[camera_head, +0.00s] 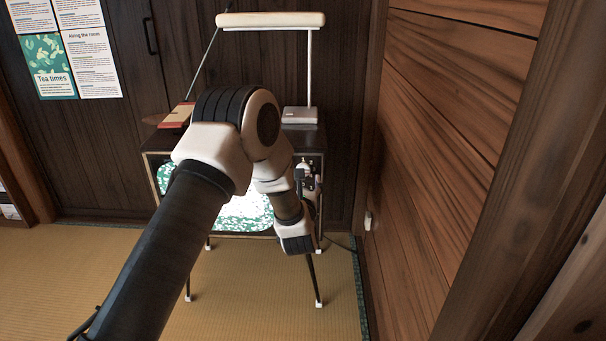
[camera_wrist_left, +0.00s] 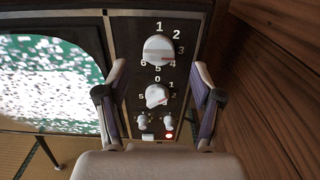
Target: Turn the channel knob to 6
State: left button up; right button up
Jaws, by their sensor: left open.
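The channel knob (camera_wrist_left: 158,50), large and pale, is at the top of the television's control panel in the left wrist view, ringed by the numbers 1 to 6. A red mark on its lower right edge lies close to the 4. My left gripper (camera_wrist_left: 160,72) is open, its two fingers apart on either side of the panel and below the channel knob's middle. Nothing is between them in their grip. In the head view the television (camera_head: 168,146) is partly hidden by my left arm, and my left gripper (camera_head: 309,178) is at its right side. My right gripper is not in view.
A smaller numbered knob (camera_wrist_left: 157,95) sits below the channel knob, with two small knobs and a lit red button (camera_wrist_left: 169,136) under it. A wooden wall (camera_head: 450,130) stands close on the right. A lamp (camera_head: 270,20) stands on the television.

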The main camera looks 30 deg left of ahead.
pick_arm(q)
jog(key=x, duration=0.4)
jog(key=shift+s, duration=0.1)
jog(key=c, duration=1.1)
jog(key=shift+c, duration=0.2)
jog(key=shift+m, duration=0.3)
jog(key=shift+d+f+m+p, duration=0.15)
jog(key=shift+m+p, duration=1.5)
jog(key=shift+m, duration=4.9)
jog(key=shift+f+m+p, duration=0.2)
jog(key=shift+m+p, duration=1.4)
jog(key=shift+m, duration=4.95)
